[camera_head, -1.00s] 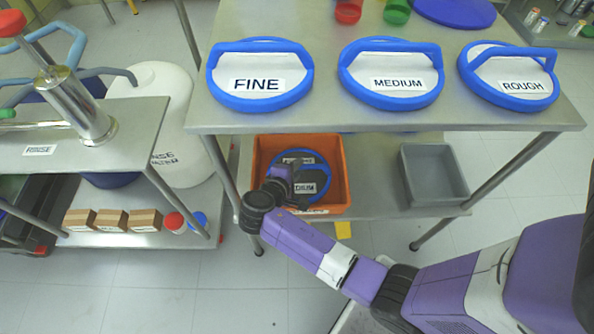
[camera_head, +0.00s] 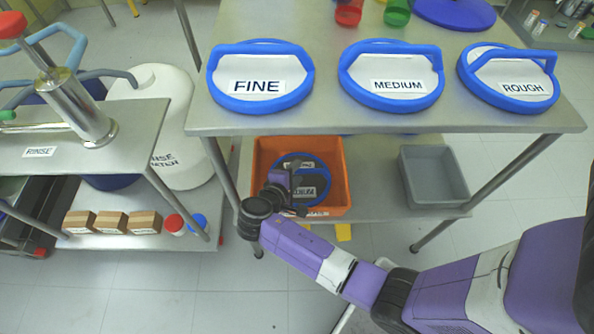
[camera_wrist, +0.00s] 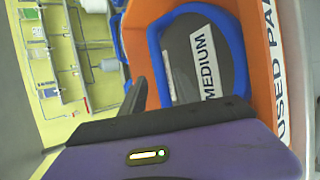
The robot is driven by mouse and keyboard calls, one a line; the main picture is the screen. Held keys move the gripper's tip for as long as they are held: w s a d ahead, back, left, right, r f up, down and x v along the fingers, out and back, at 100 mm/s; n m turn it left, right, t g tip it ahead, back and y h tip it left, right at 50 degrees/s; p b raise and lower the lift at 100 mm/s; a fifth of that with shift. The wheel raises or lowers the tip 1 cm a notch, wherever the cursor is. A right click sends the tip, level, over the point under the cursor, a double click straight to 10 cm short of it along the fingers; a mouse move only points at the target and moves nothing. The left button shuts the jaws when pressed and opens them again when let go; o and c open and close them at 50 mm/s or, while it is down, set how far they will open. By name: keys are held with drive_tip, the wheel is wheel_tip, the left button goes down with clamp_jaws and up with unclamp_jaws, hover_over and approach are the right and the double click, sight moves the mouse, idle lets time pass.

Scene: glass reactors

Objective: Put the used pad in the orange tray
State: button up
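The orange tray (camera_head: 340,150) stands on the lower shelf under the table; its side with a "USED PA..." label also shows in the wrist view (camera_wrist: 270,40). A used pad (camera_head: 318,180), a dark grey disc with a blue rim and a "MEDIUM" label, lies inside the tray and fills much of the wrist view (camera_wrist: 185,65). My gripper (camera_head: 293,188) is over the left part of the tray, above the pad. Its fingers look spread, with nothing visible between them. One dark finger shows in the wrist view; my wrist hides part of the pad.
An empty grey tray (camera_head: 407,180) stands to the right on the same shelf. Above, the metal table (camera_head: 330,118) carries clean lids labelled FINE (camera_head: 230,100), MEDIUM (camera_head: 360,95) and ROUGH (camera_head: 490,90). A rinse table (camera_head: 90,160) stands at the left.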

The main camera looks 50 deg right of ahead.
drive_tip(key=p+v, duration=0.2)
drive_tip(key=v, duration=0.9)
drive_tip(key=shift+d, duration=0.1)
